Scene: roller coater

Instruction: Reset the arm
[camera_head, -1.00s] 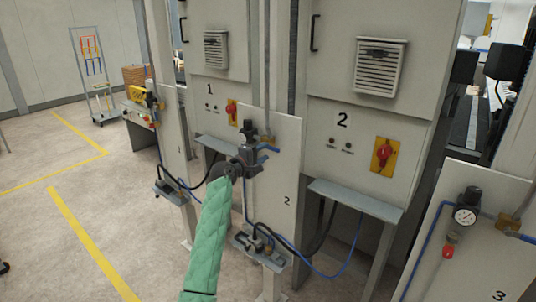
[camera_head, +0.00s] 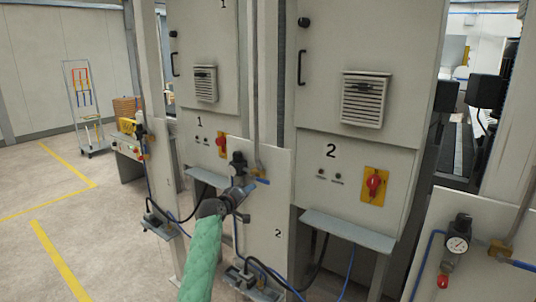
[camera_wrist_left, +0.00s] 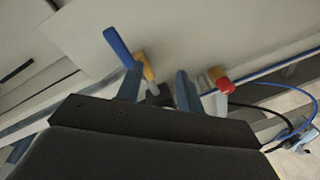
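My left gripper (camera_head: 243,192) is in front of the upper part of the white panel marked 2 (camera_head: 270,215), just below a dark regulator (camera_head: 237,162). A blue valve handle (camera_head: 262,181) shows to its right. In the left wrist view, the two blue-grey fingers of my left gripper (camera_wrist_left: 158,88) stand apart. The blue handle (camera_wrist_left: 118,47) and its brass fitting (camera_wrist_left: 148,66) show beyond the left finger. A red knob (camera_wrist_left: 222,83) shows to the right of the right finger. I cannot tell whether a finger touches anything. My right gripper is not in view.
The grey cabinet marked 2 (camera_head: 350,165) stands behind, with a red switch (camera_head: 374,183) and a protruding shelf (camera_head: 347,231). Another panel with a gauge (camera_head: 458,244) is at the lower right. Blue and black hoses hang low. Open floor (camera_head: 100,225) lies at the left.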

